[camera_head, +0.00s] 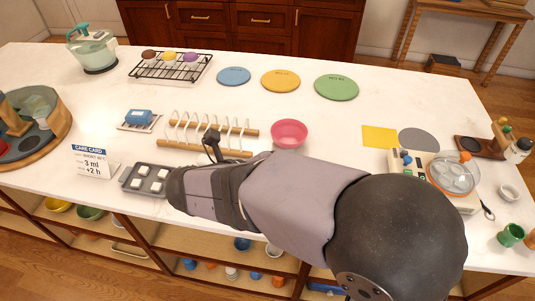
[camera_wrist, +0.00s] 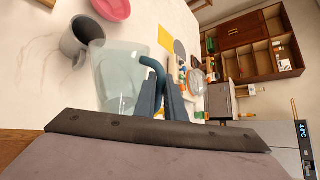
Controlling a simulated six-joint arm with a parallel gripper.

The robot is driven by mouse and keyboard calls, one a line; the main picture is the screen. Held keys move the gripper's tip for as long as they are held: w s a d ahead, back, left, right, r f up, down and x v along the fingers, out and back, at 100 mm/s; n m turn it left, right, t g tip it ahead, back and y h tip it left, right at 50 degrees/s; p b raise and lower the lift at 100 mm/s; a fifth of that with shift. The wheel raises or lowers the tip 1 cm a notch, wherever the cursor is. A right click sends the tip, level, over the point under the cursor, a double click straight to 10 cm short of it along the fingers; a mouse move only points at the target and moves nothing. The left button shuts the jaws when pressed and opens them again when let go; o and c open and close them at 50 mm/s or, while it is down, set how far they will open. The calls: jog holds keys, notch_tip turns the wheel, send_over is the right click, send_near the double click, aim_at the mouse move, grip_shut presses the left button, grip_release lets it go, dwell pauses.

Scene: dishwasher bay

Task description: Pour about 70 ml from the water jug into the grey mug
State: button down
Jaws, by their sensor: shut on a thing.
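The water jug (camera_wrist: 116,78) is a clear, pale vessel with a blue handle (camera_wrist: 156,72) in the wrist view. My gripper (camera_wrist: 165,92) is shut on that handle, with one dark finger on each side. The grey mug (camera_wrist: 76,42) is just beyond the jug, its inside dark. The jug's near edge overlaps the mug in the picture; I cannot tell whether they touch. The water level and any stream cannot be made out, nor the jug's exact tilt.
A pink bowl (camera_head: 289,133) stands close beyond my arm. A wooden rack (camera_head: 214,133) is left of it, and a grey tray with white cubes (camera_head: 133,182) lies by my wrist. A device with a clear round dish (camera_head: 453,175) stands right.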

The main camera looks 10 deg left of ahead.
jog(key=shift+w+a+r+p, duration=0.2)
jog(key=shift+r+p, duration=0.35)
jog(key=shift+p, duration=0.85)
jog(key=w+n+g+p, duration=0.1)
jog(key=p, duration=0.3)
jog(key=shift+a+r+h, duration=0.15)
jog(key=shift+r+h, duration=0.15)
jog(key=shift+r, duration=0.1)
jog(key=shift+f, duration=0.2)
jog(key=shift+w+a+r+p, duration=0.25)
jog(key=shift+w+r+p, duration=0.05)
jog(key=shift+p, duration=1.1)
jog(key=shift+w+a+r+n+p, duration=0.2)
jog(key=shift+w+n+p, duration=0.1)
jog(key=shift+p, duration=0.5)
